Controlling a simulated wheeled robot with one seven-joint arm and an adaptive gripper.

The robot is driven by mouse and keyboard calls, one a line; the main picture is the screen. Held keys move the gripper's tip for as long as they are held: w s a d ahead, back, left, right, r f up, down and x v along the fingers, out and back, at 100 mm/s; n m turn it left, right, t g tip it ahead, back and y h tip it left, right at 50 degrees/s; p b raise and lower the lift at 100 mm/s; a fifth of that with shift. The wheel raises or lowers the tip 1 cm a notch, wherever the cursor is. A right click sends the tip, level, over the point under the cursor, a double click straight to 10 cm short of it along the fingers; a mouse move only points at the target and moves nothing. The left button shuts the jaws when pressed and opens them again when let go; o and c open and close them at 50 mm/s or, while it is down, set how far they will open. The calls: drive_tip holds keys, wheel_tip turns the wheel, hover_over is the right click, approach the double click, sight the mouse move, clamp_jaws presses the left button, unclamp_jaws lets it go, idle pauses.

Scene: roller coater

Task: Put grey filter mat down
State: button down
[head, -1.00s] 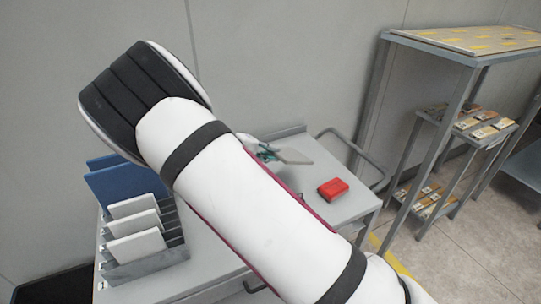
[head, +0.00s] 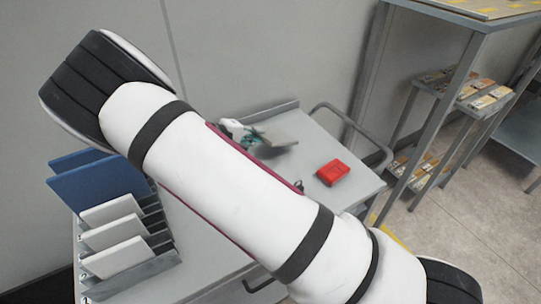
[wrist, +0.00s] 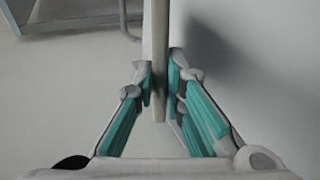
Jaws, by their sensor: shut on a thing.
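The grey filter mat (head: 280,132) is a thin light-grey plate. It is over the back part of the grey trolley top (head: 312,205), tilted, with a dark shadow under its right end. I cannot tell whether it touches the trolley. My gripper (head: 252,140) is shut on it, partly hidden behind my white arm in the head view. In the wrist view the mat (wrist: 156,45) appears edge-on as a narrow upright strip between the teal fingers of my gripper (wrist: 161,85).
A red box (head: 333,172) lies on the trolley, right of the mat. A grey rack (head: 135,277) with white and blue panels stands on the left. A raised lip runs along the trolley's back. A metal shelf (head: 455,100) stands at right.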

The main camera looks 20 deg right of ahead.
drive_tip(key=shift+f, duration=1.9)
drive_tip(key=c, duration=1.8)
unclamp_jaws()
drive_tip(key=p+v, duration=0.1)
drive_tip(key=v, duration=0.7)
drive_tip(key=shift+r, duration=0.1)
